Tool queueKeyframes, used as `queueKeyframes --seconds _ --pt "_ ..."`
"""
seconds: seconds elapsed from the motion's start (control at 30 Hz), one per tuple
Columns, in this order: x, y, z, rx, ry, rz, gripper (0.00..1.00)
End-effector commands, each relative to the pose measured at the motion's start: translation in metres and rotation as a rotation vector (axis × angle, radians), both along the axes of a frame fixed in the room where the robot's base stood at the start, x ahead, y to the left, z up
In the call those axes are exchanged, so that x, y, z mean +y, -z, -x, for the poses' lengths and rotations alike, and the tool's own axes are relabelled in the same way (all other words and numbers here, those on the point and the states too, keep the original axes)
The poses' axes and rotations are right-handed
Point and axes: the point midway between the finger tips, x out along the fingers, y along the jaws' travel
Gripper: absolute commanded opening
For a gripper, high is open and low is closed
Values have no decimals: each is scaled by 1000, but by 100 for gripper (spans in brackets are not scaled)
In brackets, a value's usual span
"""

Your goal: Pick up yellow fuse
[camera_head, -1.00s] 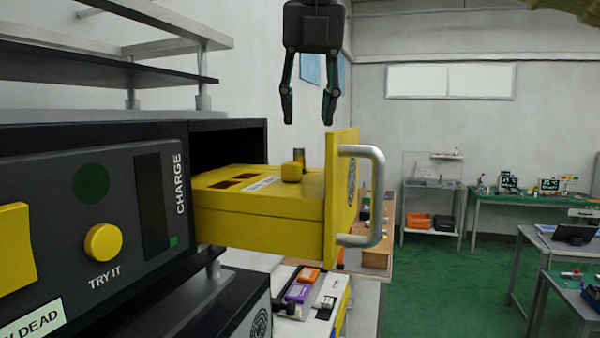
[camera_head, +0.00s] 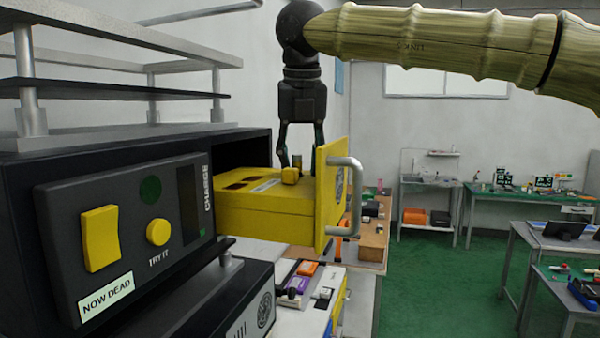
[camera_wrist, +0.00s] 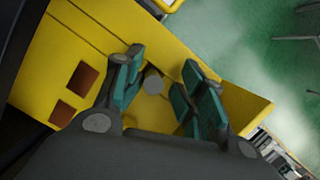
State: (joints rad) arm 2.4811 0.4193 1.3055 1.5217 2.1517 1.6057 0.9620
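The yellow drawer (camera_head: 265,212) stands pulled out of a dark cabinet. On its top are a small yellow block (camera_head: 289,175) and, just behind it, a short upright cylinder (camera_head: 297,161); I cannot tell which of these is the yellow fuse, or whether they are one piece. My gripper (camera_head: 300,162) points straight down over the drawer, its fingertips low around the cylinder. In the wrist view, the cylinder's round grey top (camera_wrist: 153,85) sits between the spread teal fingers, with gaps visible on both sides. The fingers are open, and contact cannot be seen.
The drawer's upright yellow front plate (camera_head: 331,195) with a grey handle (camera_head: 352,197) stands close to the right of my gripper. The dark cabinet (camera_head: 240,147) and silver-posted shelves (camera_head: 130,88) are at left. Small items lie on a bench (camera_head: 312,315) below.

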Motion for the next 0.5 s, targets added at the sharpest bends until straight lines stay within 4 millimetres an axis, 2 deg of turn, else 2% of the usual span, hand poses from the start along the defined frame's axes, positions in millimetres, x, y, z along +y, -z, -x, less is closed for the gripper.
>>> queueKeyframes --seconds 0.03,0.17,0.2,0.5 --pt "1 0 -1 -1 -1 -1 25" --pt "1 1 -8 3 -1 -3 2" --pt "1 2 -10 4 0 -3 0" --pt "0 3 -14 5 2 -2 0"
